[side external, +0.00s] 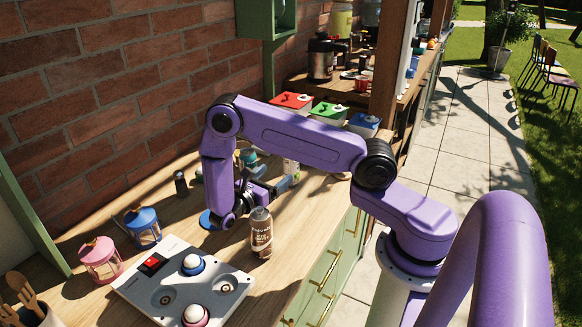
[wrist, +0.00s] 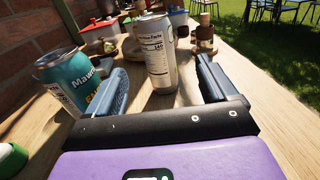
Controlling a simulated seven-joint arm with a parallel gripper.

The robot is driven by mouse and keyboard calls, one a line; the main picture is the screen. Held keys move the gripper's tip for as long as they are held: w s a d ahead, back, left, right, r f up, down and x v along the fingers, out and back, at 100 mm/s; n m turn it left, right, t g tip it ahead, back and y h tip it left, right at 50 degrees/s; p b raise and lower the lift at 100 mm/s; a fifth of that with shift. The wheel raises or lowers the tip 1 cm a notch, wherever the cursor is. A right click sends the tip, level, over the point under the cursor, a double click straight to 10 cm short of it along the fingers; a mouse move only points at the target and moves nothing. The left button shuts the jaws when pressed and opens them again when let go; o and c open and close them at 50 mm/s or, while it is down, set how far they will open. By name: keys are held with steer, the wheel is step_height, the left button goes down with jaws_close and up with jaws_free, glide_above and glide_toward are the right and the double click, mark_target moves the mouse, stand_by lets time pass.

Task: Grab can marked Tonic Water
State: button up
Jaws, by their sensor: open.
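A silver-white can (wrist: 158,58) stands upright between the spread fingers of my gripper (wrist: 160,68) in the wrist view. Its nutrition panel faces the wrist camera; I cannot read a product name on it. My gripper is open, with gaps showing between the can and both fingers. A teal can (wrist: 68,78) with partly hidden lettering stands just outside the left finger. In the side view my gripper (side external: 272,180) is low over the wooden table, and the pale can (side external: 291,168) is partly hidden behind a finger. I see no readable Tonic Water label.
A brown and silver bottle (side external: 261,234) stands near my gripper on the camera side. A white panel with knobs (side external: 180,285), a blue lantern (side external: 143,226) and a pink lantern (side external: 101,258) are at the left. Red (side external: 290,101) and green (side external: 329,112) lidded containers stand behind.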

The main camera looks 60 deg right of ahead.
mark_target(295, 167)
step_height(295, 167, down, 3)
steer(key=shift+d+f, duration=0.1)
steer(key=shift+f, duration=0.1)
steer(key=d, duration=1.2)
steer(key=shift+s, duration=0.3)
steer(key=shift+a, duration=0.1)
steer(key=c, duration=1.2)
